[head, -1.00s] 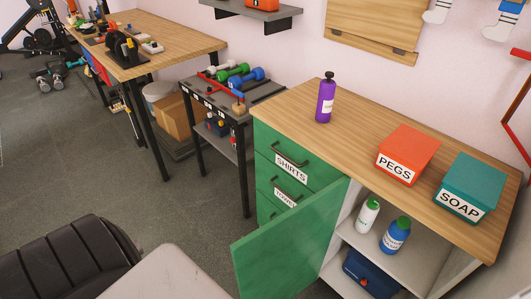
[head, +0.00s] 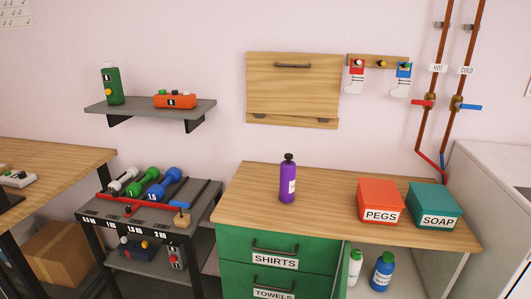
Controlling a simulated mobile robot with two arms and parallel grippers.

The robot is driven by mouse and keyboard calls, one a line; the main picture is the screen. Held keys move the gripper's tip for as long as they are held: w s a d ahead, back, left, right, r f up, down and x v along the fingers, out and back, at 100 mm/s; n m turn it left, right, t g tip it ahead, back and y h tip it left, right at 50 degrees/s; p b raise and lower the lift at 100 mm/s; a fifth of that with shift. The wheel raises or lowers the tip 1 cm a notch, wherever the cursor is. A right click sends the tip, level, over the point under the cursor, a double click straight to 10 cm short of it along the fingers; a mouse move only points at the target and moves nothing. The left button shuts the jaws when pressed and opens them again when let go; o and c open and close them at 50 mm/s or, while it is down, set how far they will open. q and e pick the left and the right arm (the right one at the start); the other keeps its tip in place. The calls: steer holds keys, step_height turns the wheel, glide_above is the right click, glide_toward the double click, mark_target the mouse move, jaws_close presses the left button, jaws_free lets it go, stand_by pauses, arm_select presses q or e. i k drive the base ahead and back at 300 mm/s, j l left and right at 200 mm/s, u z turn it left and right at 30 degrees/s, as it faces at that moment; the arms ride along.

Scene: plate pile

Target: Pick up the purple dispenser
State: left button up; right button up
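The purple dispenser (head: 287,184) stands upright on the wooden top of the green cabinet (head: 320,208), left of the two boxes. It has a dark cap and a pale label on its right side. Nothing touches it, and there is bare wood around it. Neither of my grippers shows in the head view.
An orange PEGS box (head: 380,203) and a teal SOAP box (head: 435,206) stand on the right of the top. A dumbbell rack (head: 148,226) is at left. Bottles, one blue (head: 382,271), stand in the open compartment. A wall shelf (head: 150,107) is at upper left.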

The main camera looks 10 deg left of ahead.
mark_target(287, 181)
steer(key=i+j+z, duration=0.1)
steer(key=j, duration=0.25)
steer(key=i+j+z, duration=0.15)
steer(key=j, duration=0.2)
steer(key=i+j+z, duration=0.1)
steer(key=j, duration=0.25)
steer(key=j+z, duration=0.1)
steer(key=j, duration=0.3)
steer(key=i, duration=0.05)
